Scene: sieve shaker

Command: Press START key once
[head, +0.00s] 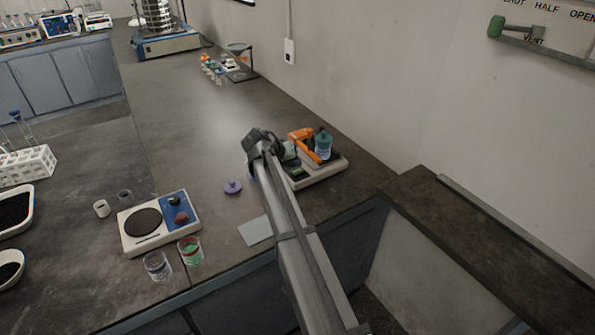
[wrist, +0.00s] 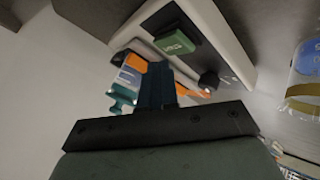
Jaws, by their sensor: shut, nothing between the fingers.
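In the wrist view the dark teal fingers (wrist: 158,85) are closed together and empty. Beyond them the device's pale housing (wrist: 232,42) carries a green rectangular block (wrist: 178,45) with light lettering, too small to read surely, and a dark knob (wrist: 209,81). The fingertips look apart from the green block. I cannot tell for certain which part is the START key.
A hotplate (head: 160,223) with two beakers stands front left. A purple item (head: 233,187) and a grey square (head: 255,231) lie near the arm. A sieve stack on a blue-and-grey base (head: 167,42) is far back.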

